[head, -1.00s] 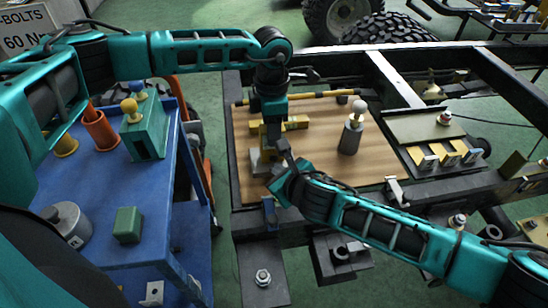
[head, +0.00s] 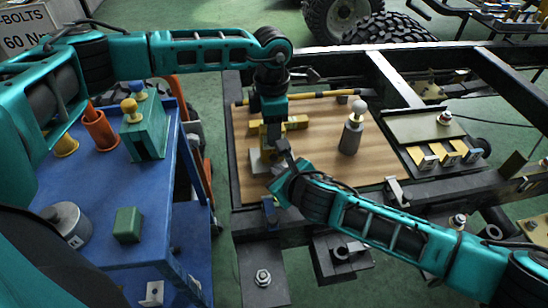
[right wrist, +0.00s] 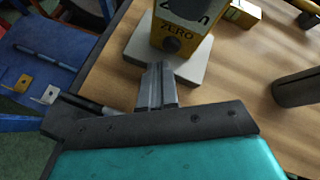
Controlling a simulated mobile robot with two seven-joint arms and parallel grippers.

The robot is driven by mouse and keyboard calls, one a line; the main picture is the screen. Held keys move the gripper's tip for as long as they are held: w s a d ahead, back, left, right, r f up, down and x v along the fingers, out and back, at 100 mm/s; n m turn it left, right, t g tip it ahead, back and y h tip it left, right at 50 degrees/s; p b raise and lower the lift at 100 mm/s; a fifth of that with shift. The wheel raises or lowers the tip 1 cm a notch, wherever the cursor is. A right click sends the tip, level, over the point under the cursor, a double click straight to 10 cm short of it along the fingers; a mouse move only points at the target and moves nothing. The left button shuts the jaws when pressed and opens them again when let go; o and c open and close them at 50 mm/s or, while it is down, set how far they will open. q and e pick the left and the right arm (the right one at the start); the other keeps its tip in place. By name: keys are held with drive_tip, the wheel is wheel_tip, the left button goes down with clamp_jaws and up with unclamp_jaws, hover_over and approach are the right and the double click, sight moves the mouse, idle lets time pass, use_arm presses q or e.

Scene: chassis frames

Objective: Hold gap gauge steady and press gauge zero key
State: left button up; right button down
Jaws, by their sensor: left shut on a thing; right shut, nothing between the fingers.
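The gap gauge is a yellow block (right wrist: 203,46) with a "ZERO" label and a dark round zero key (right wrist: 171,44) on its face. It stands on a light grey plate (right wrist: 196,70) on the wooden board. In the head view my left gripper (head: 273,130) reaches down from above and is shut on the gauge, which is mostly hidden there. My right gripper (right wrist: 157,68) is shut and empty, its fingertips just in front of the zero key in the right wrist view. I cannot tell whether they touch it.
A grey post with a pale ball top (head: 352,128) stands on the wooden board (head: 310,183) right of the gauge. A yellow bar (head: 296,122) lies behind it. The blue cart (head: 95,185) at left holds a green block (head: 127,225) and cups. A dark chassis frame surrounds the board.

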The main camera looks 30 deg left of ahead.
drive_tip(key=shift+w+a, duration=0.1)
idle(0.6)
drive_tip(key=shift+w+a, duration=0.2)
drive_tip(key=shift+w, duration=0.1)
idle(0.4)
use_arm(q)
drive_tip(key=shift+s+d+r, duration=0.2)
drive_tip(key=shift+d, duration=0.05)
use_arm(e)
drive_tip(key=shift+w+a+r, duration=0.25)
drive_tip(key=shift+w+r, duration=0.05)
drive_tip(key=shift+r, duration=0.15)
drive_tip(key=shift+s, duration=0.1)
use_arm(q)
drive_tip(key=shift+w+a+f, duration=0.2)
drive_tip(key=shift+a+f, duration=0.05)
drive_tip(key=shift+a, duration=0.15)
use_arm(e)
drive_tip(key=shift+s+f, duration=0.3)
use_arm(q)
drive_tip(key=shift+d, duration=0.1)
use_arm(e)
drive_tip(key=shift+d, duration=0.1)
drive_tip(key=shift+s+f, duration=0.1)
